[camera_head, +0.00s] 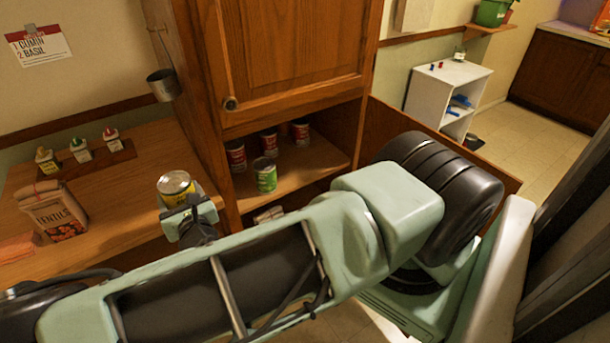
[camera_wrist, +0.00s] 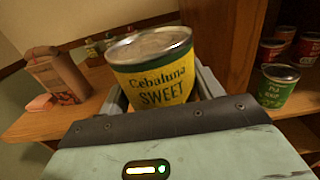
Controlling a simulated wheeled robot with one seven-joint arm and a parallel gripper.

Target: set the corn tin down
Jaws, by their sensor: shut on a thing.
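The corn tin (camera_head: 175,186) is yellow and green with a silver lid. In the wrist view the tin (camera_wrist: 152,82) stands upright between my fingers and its label reads "SWEET". My gripper (camera_head: 187,208) is shut on it near the right end of the wooden counter (camera_head: 110,192), beside the cabinet. My gripper also shows in the wrist view (camera_wrist: 160,100). The tin's lower part is hidden by my gripper, so I cannot tell whether it touches the counter.
A lentils bag (camera_head: 54,211) stands left on the counter, with several small bottles (camera_head: 80,149) behind. The open cabinet shelf (camera_head: 302,172) on the right holds a green tin (camera_head: 265,176) and several red tins (camera_head: 236,155). A metal cup (camera_head: 163,84) hangs on the cabinet side.

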